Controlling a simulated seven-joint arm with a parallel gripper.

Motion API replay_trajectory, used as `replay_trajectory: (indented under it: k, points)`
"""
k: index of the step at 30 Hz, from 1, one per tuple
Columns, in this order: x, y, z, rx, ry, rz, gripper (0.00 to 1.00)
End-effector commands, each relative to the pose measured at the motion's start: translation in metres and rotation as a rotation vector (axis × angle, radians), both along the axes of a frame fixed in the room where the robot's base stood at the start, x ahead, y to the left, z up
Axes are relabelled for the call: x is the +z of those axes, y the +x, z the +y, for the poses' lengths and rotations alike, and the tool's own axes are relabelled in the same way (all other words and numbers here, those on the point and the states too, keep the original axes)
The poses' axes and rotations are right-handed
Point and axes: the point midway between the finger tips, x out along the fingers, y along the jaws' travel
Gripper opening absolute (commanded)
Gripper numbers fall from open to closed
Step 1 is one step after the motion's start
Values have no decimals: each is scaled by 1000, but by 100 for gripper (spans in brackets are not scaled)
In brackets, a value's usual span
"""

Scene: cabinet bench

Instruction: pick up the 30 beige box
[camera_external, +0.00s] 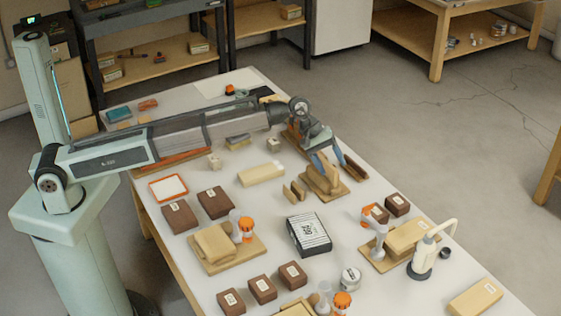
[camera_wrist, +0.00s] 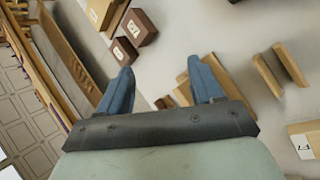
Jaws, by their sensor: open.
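Several beige boxes lie on the white table, and I cannot read which one is marked 30. In the external view one is left of my gripper (camera_external: 261,174), one is on a board at the right (camera_external: 405,237), and one is at the near right corner (camera_external: 475,299). In the wrist view a beige box with a label (camera_wrist: 306,134) shows at the right edge, and another labelled one (camera_wrist: 100,12) at the top. My gripper (camera_external: 327,161) is open and empty, pointing down above a wooden board with beige blocks (camera_external: 318,182). Its blue fingers (camera_wrist: 166,66) are apart.
A black-and-white box (camera_external: 309,235), several brown boxes (camera_external: 215,202) and a white pump bottle (camera_external: 425,258) stand nearer. A dark brown bar (camera_external: 355,168) is right of my gripper. Bare table lies between these things.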

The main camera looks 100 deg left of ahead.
Motion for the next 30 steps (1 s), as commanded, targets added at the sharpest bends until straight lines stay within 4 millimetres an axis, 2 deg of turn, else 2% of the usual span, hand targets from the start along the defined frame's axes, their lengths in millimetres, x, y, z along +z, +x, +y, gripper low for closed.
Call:
replay_trajectory:
  k: [1, 6, 11, 15, 19, 21, 24, 27, 30]
  points:
    - [-6, -17, 29, 40, -2, 47, 66]
    - [-25, -80, 111, 177, -19, 216, 66]
    - [-39, -148, 179, 316, -44, 374, 66]
    - [-46, -213, 232, 447, -70, 511, 66]
    - [-44, -267, 278, 557, -84, 609, 66]
    - [-37, -288, 304, 599, -77, 634, 66]
    - [-22, -308, 336, 634, -51, 643, 66]
    - [-11, -320, 359, 653, -27, 640, 66]
    - [-7, -327, 370, 659, -12, 636, 66]
